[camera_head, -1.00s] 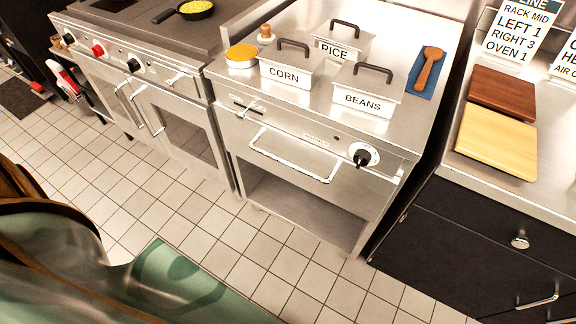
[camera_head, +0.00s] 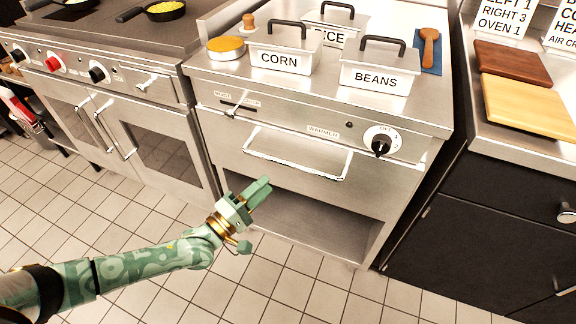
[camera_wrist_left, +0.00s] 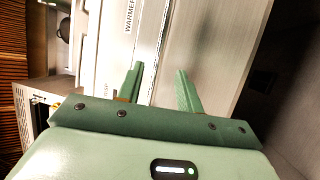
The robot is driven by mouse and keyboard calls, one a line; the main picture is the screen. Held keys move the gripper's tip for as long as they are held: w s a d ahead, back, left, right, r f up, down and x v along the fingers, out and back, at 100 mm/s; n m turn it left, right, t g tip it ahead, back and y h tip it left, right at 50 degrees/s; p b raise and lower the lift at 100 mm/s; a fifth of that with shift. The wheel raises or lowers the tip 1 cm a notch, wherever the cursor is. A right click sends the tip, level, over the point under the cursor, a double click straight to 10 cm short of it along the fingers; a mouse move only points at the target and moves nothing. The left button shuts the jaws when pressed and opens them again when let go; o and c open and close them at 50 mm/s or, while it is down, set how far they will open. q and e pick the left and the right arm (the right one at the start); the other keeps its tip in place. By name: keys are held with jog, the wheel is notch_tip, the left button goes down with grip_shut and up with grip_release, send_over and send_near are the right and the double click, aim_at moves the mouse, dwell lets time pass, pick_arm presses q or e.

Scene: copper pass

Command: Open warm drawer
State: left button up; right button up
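The warmer drawer (camera_head: 225,148) is a steel front with a long bar handle (camera_head: 298,171), below a panel labelled WARMER. It looks closed, flush with the cabinet. My left gripper (camera_head: 258,192) is in front of the warmer, below and left of the handle, and appears apart from it. In the left wrist view, its two green fingers (camera_wrist_left: 160,82) are spread with nothing held between them. The steel front and WARMER label (camera_wrist_left: 130,15) show sideways beyond them. My right gripper is not in view.
Bins labelled CORN (camera_head: 279,60) and BEANS (camera_head: 375,80) stand on the warmer top. A control knob (camera_head: 381,144) is at the panel's right. An open shelf (camera_head: 310,217) lies below the drawer. An oven range (camera_head: 150,130) stands left. The tiled floor in front is clear.

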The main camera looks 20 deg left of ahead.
aim_at(289, 163)
pick_arm(q)
jog(key=b+x, duration=0.2)
jog(key=x, duration=0.7)
jog(key=shift+w+d+f, duration=0.1)
jog(key=shift+w+f, duration=0.05)
jog(key=shift+w, duration=0.1)
grip_shut()
